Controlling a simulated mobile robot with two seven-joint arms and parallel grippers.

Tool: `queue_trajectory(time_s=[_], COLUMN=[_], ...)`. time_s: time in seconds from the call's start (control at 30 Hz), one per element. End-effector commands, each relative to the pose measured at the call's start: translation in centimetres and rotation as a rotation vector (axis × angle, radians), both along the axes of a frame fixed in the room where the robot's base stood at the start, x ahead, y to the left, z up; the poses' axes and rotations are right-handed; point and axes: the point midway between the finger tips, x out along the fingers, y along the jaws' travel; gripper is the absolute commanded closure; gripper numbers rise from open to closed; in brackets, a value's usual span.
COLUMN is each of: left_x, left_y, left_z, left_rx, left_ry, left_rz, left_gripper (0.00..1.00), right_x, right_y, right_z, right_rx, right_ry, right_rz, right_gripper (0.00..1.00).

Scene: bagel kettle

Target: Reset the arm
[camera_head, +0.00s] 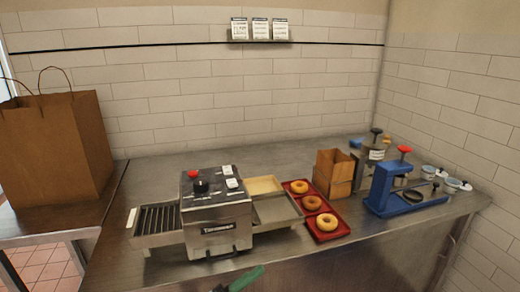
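Neither of my grippers can be made out with certainty in the head view. A green piece (246,279) with a dark shape beside it pokes up at the bottom edge, in front of the counter. It is cut off, and I cannot tell whether it is a tool or part of my arm. The steel kettle machine (217,228) stands on the counter with a red knob and a black knob on its top.
The metal counter (150,180) holds a red tray (335,236) with three bagels, a small brown box (333,173) and a blue press (385,190). Small containers stand at the right. A large paper bag (55,150) stands at left. The counter's back left is clear.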

Motion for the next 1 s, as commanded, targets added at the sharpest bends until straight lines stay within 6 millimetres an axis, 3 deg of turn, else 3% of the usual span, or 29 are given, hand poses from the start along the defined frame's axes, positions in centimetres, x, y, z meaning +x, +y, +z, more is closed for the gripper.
queue_trajectory(time_s=[0.17,0.37,0.57,0.7,0.9,1.0], left_x=[-0.8,-4.0,-10.7,-17.0,-24.4,-26.2], left_y=[4.0,9.1,14.2,17.3,20.0,20.5], left_z=[-5.5,-13.2,-21.1,-25.7,-29.2,-29.9], left_rx=[-0.105,-0.183,-0.231,-0.249,-0.257,-0.257], left_ry=[0.332,0.711,1.095,1.353,1.604,1.662], left_rz=[0.187,0.392,0.587,0.710,0.825,0.851], left_gripper=[0.42,0.42,0.42,0.42,0.42,0.42], right_x=[0.6,1.0,1.4,1.8,1.9,1.8], right_y=[0.0,-0.1,-0.1,-0.1,0.0,0.0], right_z=[0.7,1.2,1.8,2.2,2.4,2.4], right_rx=[0.000,-0.001,-0.001,0.000,0.001,0.002], right_ry=[-0.016,-0.028,-0.041,-0.050,-0.055,-0.055], right_rz=[0.000,-0.001,-0.001,-0.002,-0.004,-0.005], right_gripper=[0.64,0.64,0.64,0.64,0.64,0.64])
